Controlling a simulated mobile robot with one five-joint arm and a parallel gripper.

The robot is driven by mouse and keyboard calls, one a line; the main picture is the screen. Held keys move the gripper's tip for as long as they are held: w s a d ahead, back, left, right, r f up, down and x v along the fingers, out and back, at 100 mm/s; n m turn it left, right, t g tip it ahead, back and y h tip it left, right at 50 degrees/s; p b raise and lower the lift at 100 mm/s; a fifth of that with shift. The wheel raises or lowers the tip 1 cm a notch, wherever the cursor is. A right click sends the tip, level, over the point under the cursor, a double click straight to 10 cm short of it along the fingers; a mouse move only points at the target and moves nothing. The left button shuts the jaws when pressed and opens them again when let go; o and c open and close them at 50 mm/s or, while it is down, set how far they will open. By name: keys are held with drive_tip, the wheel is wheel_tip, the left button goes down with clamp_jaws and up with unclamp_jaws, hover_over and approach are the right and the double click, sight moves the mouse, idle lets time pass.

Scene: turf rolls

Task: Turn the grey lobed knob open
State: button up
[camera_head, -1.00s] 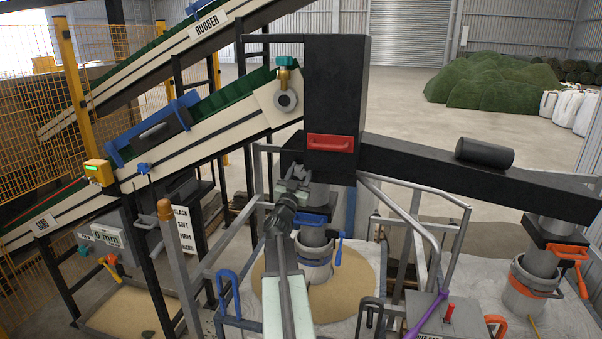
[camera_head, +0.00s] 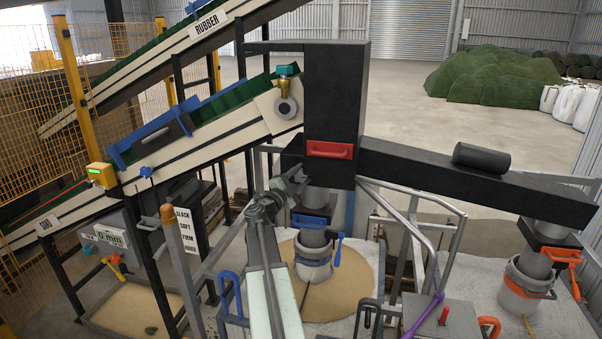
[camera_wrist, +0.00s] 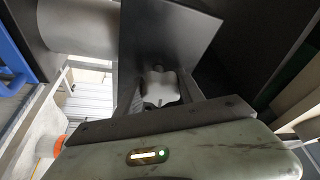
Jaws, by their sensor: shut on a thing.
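The grey lobed knob (camera_wrist: 160,88) shows pale in the middle of the wrist view, in front of a dark panel (camera_wrist: 165,35). My gripper (camera_wrist: 161,95) has one finger on each side of it and is shut on it. In the head view my gripper (camera_head: 296,179) is at the lower left of the tall black housing (camera_head: 335,90). I cannot make out the knob there, as my gripper and wrist cover that spot. How far the knob is turned cannot be told.
A red handle (camera_head: 329,150) is on the housing just above my gripper. A blue clamp lever (camera_head: 338,250) and a white bucket (camera_head: 313,270) are below. Grey rails (camera_head: 400,225) stand to the right. A green-topped conveyor (camera_head: 210,125) rises from the left.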

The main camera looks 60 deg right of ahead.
drive_tip(key=shift+m+g+y+p, duration=0.35)
drive_tip(key=shift+m+p, duration=0.2)
drive_tip(key=shift+m, duration=0.55)
drive_tip(key=o, duration=1.4)
drive_tip(key=shift+c, duration=0.2)
drive_tip(key=a+f, duration=0.1)
drive_tip(key=a, duration=0.6)
drive_tip(key=shift+w+a+b, duration=0.25)
drive_tip(key=shift+a+b, duration=0.15)
drive_tip(key=shift+b, duration=0.05)
